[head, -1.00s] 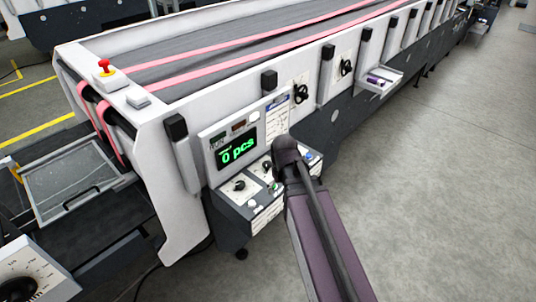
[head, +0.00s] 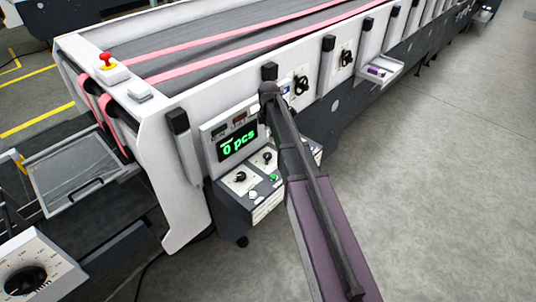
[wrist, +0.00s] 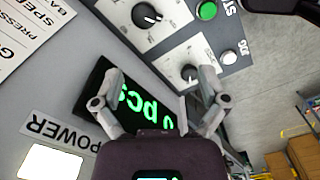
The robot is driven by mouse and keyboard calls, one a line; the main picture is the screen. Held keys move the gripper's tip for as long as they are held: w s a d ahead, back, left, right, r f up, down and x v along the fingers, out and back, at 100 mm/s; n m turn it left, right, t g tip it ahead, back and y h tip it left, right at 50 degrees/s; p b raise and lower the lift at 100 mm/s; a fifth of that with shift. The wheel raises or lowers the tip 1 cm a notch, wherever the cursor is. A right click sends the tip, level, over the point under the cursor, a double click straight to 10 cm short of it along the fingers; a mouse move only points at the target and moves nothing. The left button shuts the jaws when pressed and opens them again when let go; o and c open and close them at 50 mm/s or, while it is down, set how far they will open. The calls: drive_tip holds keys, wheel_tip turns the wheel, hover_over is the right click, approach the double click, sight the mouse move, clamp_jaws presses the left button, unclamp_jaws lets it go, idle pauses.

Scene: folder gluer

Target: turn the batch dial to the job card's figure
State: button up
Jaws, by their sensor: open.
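The panel display (head: 238,143) reads "0 pcs" in green; it also shows in the wrist view (wrist: 135,98). Two black dials on white plates, the nearer (head: 240,177) and the farther (head: 267,157), sit on the sloped panel below it. Their names are not readable, so I cannot tell which is the batch dial. A white card (wrist: 30,30), cut off in the wrist view, shows parts of "PRESSURE", "SPEED" and "BA"; its figures are out of frame. My gripper (wrist: 160,80) is open and empty, its fingers over the display and the lower dial (wrist: 189,73). My arm hides the fingers in the head view.
A green button (wrist: 207,10) and a white button (wrist: 228,57) sit beside the dials. A larger scaled dial (head: 25,281) is at the lower left. A red emergency button (head: 106,61) tops the machine. The floor at right is clear.

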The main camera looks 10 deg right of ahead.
sight(268, 155)
drive_tip(key=shift+w+n, duration=1.2)
drive_tip(key=shift+w, duration=0.2)
drive_tip(key=shift+f, duration=0.15)
wheel_tip(268, 155, down, 14)
drive_tip(key=b, duration=1.4)
drive_tip(key=shift+r, duration=0.25)
drive_tip(key=c, duration=1.1)
